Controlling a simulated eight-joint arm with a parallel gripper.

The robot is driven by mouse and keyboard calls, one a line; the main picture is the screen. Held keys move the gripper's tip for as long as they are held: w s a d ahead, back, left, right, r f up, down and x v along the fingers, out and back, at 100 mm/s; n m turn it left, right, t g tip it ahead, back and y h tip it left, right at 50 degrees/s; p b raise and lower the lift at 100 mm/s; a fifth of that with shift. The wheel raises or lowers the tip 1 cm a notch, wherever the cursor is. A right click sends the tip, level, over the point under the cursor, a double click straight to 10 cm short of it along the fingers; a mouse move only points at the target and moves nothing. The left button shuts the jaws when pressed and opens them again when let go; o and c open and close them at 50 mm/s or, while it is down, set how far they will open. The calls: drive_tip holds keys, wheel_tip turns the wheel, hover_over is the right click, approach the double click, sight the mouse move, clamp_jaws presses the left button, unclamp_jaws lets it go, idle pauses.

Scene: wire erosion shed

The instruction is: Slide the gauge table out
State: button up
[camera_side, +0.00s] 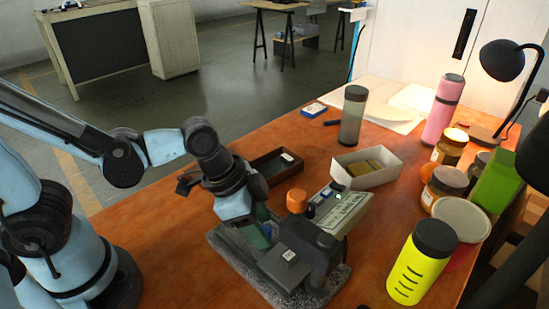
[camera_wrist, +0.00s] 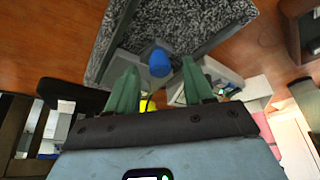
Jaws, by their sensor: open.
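The gauge stands on a speckled grey base (camera_side: 235,257) on the orange-brown bench. It has a dark grey body (camera_side: 300,252), an orange knob (camera_side: 296,200) and a display box (camera_side: 343,212). In the wrist view the speckled grey surface (camera_wrist: 190,25) has grey edges, and a blue round knob (camera_wrist: 160,62) stands at its near side. My gripper (camera_side: 262,233) is low over the base, left of the body. Its green fingers (camera_wrist: 159,67) are open, with the blue knob between them in the picture; I cannot tell whether they touch it. The knob is hidden in the side view.
A dark tray (camera_side: 277,170) and a white box (camera_side: 367,168) lie behind the gauge. A yellow bottle (camera_side: 420,262) stands at the right front, with several jars (camera_side: 448,185) behind it. A grey tumbler (camera_side: 352,117) and pink flask (camera_side: 443,108) stand farther back. Bare bench lies front left.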

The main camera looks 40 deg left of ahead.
drive_tip(key=shift+w+d+f, duration=0.1)
drive_tip(key=shift+f, duration=0.15)
clamp_jaws()
idle(0.3)
